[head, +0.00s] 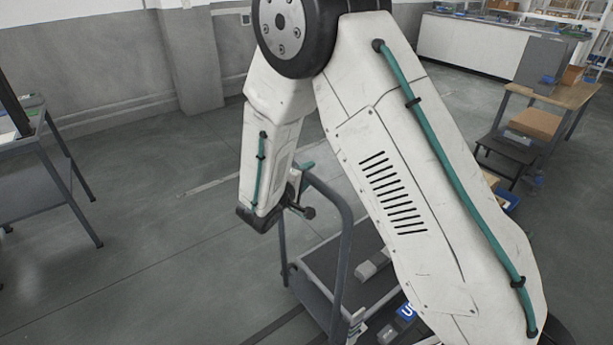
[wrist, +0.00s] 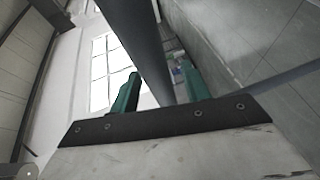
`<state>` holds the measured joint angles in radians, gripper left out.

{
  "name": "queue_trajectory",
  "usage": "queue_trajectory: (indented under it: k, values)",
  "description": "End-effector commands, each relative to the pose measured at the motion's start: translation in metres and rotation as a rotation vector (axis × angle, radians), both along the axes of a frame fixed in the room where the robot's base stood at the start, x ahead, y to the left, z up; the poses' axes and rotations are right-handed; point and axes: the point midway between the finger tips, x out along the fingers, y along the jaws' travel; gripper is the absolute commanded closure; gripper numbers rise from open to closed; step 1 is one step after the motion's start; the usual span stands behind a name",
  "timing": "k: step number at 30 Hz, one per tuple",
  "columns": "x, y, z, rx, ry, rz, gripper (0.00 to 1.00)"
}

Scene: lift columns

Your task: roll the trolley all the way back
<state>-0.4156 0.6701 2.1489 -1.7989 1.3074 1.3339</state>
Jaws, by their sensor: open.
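The trolley has a dark grey tubular handle (head: 346,245) and a low dark platform (head: 325,262) in the lower middle of the head view. My gripper (head: 305,170) is at the upper part of this handle, partly hidden by my own wrist. In the wrist view, a dark bar (wrist: 143,40) of the handle runs between the two green fingers of my gripper (wrist: 160,85). The fingers stand apart, one on each side of the bar. I cannot tell whether either touches it. My arm hides the right part of the trolley.
Grey boxes (head: 372,264) and a blue item (head: 407,312) are at the trolley's lower right. A grey table (head: 40,165) stands at the left. A wooden-topped bench (head: 560,92) and a dark step stool (head: 505,152) stand at the right. The floor left of the trolley is clear.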

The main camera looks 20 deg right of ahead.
Motion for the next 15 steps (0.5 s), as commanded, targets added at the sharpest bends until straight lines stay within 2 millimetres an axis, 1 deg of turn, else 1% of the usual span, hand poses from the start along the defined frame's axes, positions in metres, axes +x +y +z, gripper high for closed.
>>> queue_trajectory:
  k: [3, 9, 11, 12, 14, 15]
  values:
    - [0.0025, -0.0033, -0.0007, 0.000, 0.000, -0.001, 0.53]
    - [0.0025, -0.0032, -0.0007, 0.000, 0.000, -0.001, 0.53]
    - [0.0024, -0.0031, -0.0007, 0.000, 0.000, -0.001, 0.70]
    - [0.0023, -0.0031, -0.0007, -0.001, 0.001, -0.001, 0.81]
    - [0.0023, -0.0031, -0.0007, -0.001, 0.001, -0.001, 0.98]
    - [0.0023, -0.0031, -0.0007, -0.001, 0.001, -0.001, 1.00]
